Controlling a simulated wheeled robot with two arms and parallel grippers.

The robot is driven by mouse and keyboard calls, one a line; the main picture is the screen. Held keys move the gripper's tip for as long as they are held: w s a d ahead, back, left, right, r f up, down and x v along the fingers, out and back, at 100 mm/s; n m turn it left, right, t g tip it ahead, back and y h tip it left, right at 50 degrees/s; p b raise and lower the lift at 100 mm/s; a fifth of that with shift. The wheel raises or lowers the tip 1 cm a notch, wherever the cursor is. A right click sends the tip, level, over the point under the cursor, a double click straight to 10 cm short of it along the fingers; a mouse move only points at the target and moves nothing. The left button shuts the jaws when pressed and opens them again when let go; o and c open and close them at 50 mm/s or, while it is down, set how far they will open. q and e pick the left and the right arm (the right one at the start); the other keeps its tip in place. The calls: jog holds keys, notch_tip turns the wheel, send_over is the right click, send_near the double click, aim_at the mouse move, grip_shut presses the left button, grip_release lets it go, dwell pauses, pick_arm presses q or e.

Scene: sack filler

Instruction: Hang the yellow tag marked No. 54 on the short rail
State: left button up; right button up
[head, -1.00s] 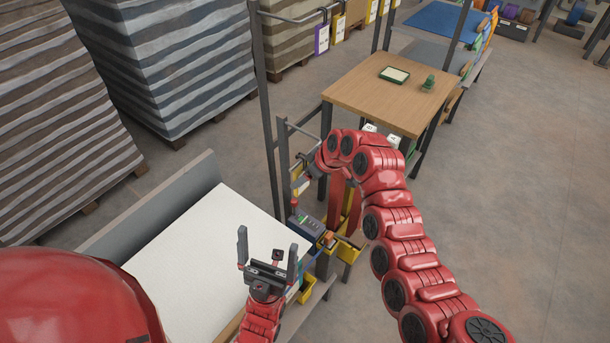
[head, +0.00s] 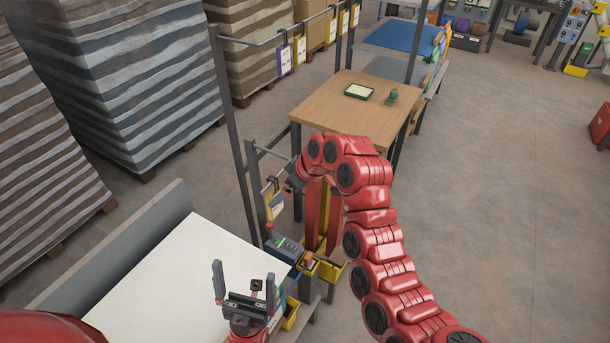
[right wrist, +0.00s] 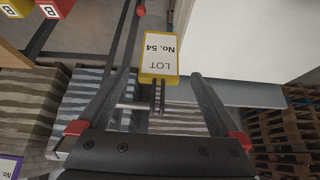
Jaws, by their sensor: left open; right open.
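The yellow-edged tag marked LOT No. 54 (right wrist: 160,52) appears upside down in the right wrist view. Its dark hook reaches the grey bar of the short rail (right wrist: 133,104) and seems to hang on it. My right gripper (right wrist: 158,98) is open, with one finger on each side of the hook and a gap to both. In the head view the tag (head: 276,207) hangs low by the short rail's frame (head: 252,185), and my right gripper (head: 283,188) is beside it, partly hidden by its own arm. My left gripper (head: 245,290) is open and empty over the white-topped bench.
A long rail (head: 265,42) with a purple tag (head: 285,60) and several yellow tags is at the back. A wooden table (head: 340,105) stands behind my right arm. Yellow bins (head: 330,270) and a dark device (head: 284,248) are below the gripper. Open floor lies right.

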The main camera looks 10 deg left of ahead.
jog(key=b+v, duration=0.1)
jog(key=v, duration=1.1)
